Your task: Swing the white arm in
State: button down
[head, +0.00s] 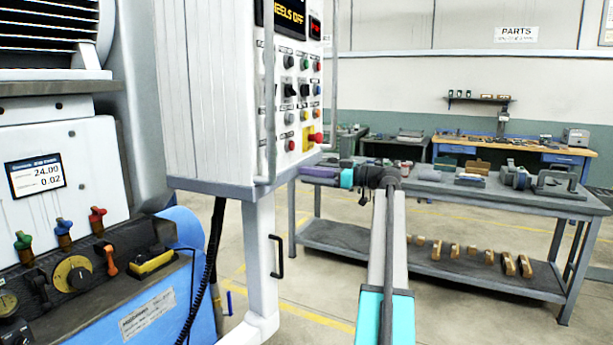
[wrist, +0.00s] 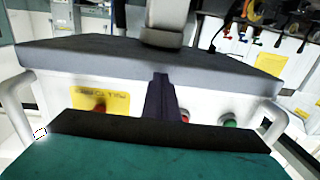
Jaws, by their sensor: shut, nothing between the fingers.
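The white arm (head: 262,255) is a thick upright post under the control box (head: 210,95), with a black handle (head: 276,257) on its right side. The box hangs in the middle of the head view, its button panel facing right. My gripper (head: 306,171) is shut and empty at the box's lower right edge, above and right of the black handle. In the wrist view, its dark closed fingers (wrist: 160,80) point at the box's grey lower edge (wrist: 95,55), between the yellow plate (wrist: 100,102) and a green button (wrist: 230,121). I cannot tell whether they touch the box.
The blue and white grinder (head: 60,200) with levers and knobs fills the left. A black cable (head: 213,260) hangs behind the post. A grey workbench (head: 440,187) with parts stands behind my arm at right. Grey-white rails (head: 268,90) run along the panel.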

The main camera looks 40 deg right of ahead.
jog(key=b+v, duration=0.1)
jog(key=v, duration=1.1)
jog(key=shift+s+f+b, duration=0.15)
jog(key=shift+s+b, duration=0.15)
jog(key=shift+s, duration=0.05)
jog(key=shift+a, duration=0.1)
